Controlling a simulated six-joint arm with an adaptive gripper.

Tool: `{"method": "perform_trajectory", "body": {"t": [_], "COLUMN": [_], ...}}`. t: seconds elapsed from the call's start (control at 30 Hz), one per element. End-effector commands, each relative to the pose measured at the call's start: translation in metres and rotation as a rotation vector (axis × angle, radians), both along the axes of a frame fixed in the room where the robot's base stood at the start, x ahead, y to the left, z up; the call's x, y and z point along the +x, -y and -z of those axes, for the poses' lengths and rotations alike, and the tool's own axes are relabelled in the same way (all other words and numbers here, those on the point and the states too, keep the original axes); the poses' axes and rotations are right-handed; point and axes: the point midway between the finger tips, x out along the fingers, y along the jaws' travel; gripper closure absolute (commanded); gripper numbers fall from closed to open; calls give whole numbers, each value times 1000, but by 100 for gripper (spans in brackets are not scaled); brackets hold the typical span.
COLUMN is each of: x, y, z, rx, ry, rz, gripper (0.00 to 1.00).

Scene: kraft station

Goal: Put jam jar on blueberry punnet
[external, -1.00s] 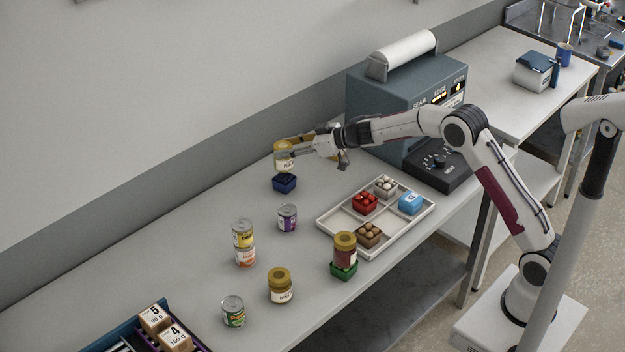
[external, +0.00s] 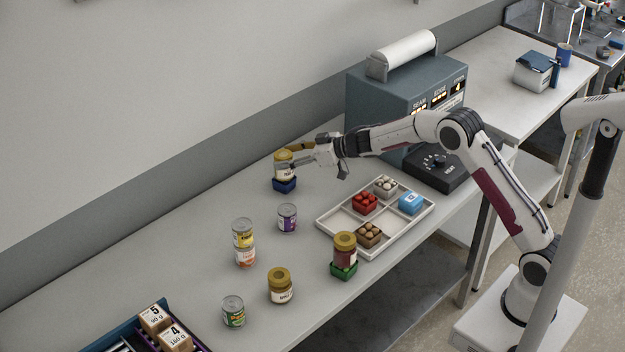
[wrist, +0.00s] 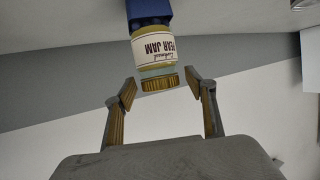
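The jam jar (external: 284,167), with a gold lid and a pale label, stands upright on the dark blue blueberry punnet (external: 284,185) at the back of the bench. In the wrist view the jar (wrist: 155,55) reads "PEAR JAM" and touches the blue punnet (wrist: 148,12). My gripper (external: 288,158) is at the jar's lid. In the wrist view its two fingers (wrist: 165,92) are spread, with a visible gap on each side of the lid.
A divided white tray (external: 325,222) holds several punnets and a blue box (external: 411,203). Another jar (external: 344,250) stands on a green punnet. Several cans and a jar (external: 280,286) stand nearer the front. A large sealing machine (external: 385,95) stands behind my arm.

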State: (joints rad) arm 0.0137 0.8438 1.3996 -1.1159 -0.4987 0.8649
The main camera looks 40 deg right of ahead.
Motion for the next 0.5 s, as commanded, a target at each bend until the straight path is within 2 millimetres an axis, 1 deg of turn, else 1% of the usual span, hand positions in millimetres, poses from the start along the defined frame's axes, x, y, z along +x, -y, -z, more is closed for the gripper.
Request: {"method": "perform_trajectory", "body": {"t": [0.37,0.5], "x": [0,-4], "y": [0,2], "z": [-4,-6], "rx": [0,0], "ry": [1,1], "rz": [0,0], "gripper": [45,45]}}
